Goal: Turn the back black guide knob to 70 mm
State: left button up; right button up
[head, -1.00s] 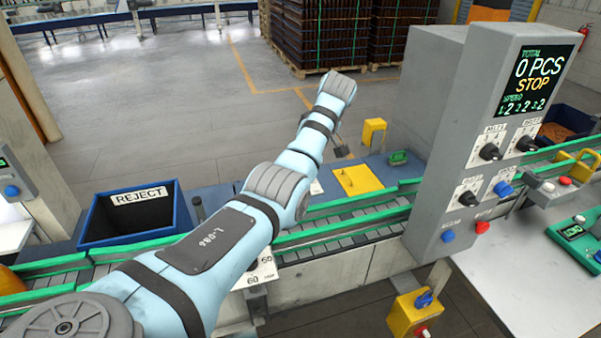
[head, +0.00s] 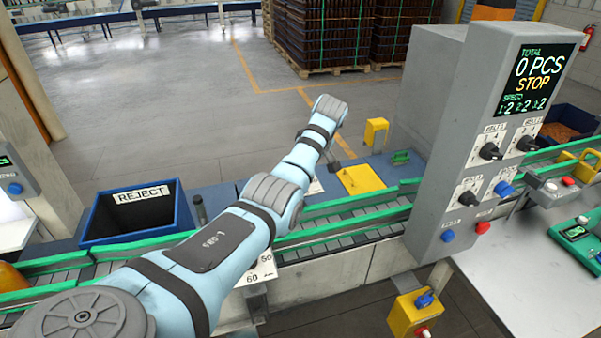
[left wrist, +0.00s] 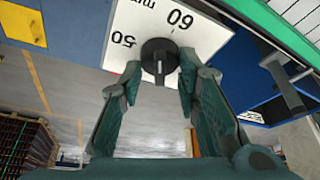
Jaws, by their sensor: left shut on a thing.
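The back black guide knob (left wrist: 160,56) shows in the left wrist view, on a white dial plate (left wrist: 130,28) marked 50, 60 and mm. A small pale mark shows on the knob's near side; I cannot tell its exact reading. My left gripper (left wrist: 157,80) has its two green fingers on either side of the knob, shut on it. In the head view my left arm reaches across the conveyor, and its fingers and this knob are not clearly visible. A corner of a white plate (head: 316,187) shows beside the arm there. My right gripper is not in view.
A front white dial plate (head: 262,272) is partly hidden under my left arm. The conveyor (head: 345,218) with green rails runs across. A blue REJECT bin (head: 135,222) stands left, a grey control cabinet (head: 435,140) reading STOP right. A yellow plate (head: 360,179) lies behind the conveyor.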

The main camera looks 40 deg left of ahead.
pick_arm(q)
jog(key=m+t, duration=0.1)
jog(key=m, duration=0.2)
jog(key=m+t+h, duration=0.1)
jog(key=m, duration=0.2)
jog(key=m+h, duration=0.1)
jog(key=m, duration=0.2)
jog(key=m+t, duration=0.1)
jog(key=m, duration=0.1)
jog(key=shift+m+h, duration=0.4)
jog(key=m+h, duration=0.1)
jog(key=m, duration=0.1)
jog(key=m+h, duration=0.1)
jog(key=m, duration=0.2)
jog(key=shift+a+t, duration=0.1)
jog(key=shift+t, duration=0.3)
jog(key=m+h, duration=0.1)
jog(key=m, duration=0.2)
jog(key=m+h, duration=0.1)
jog(key=m, duration=0.2)
jog(key=shift+g, duration=0.4)
jog(key=o, duration=1.1)
jog(key=shift+s, duration=0.1)
jog(key=shift+c, duration=0.2)
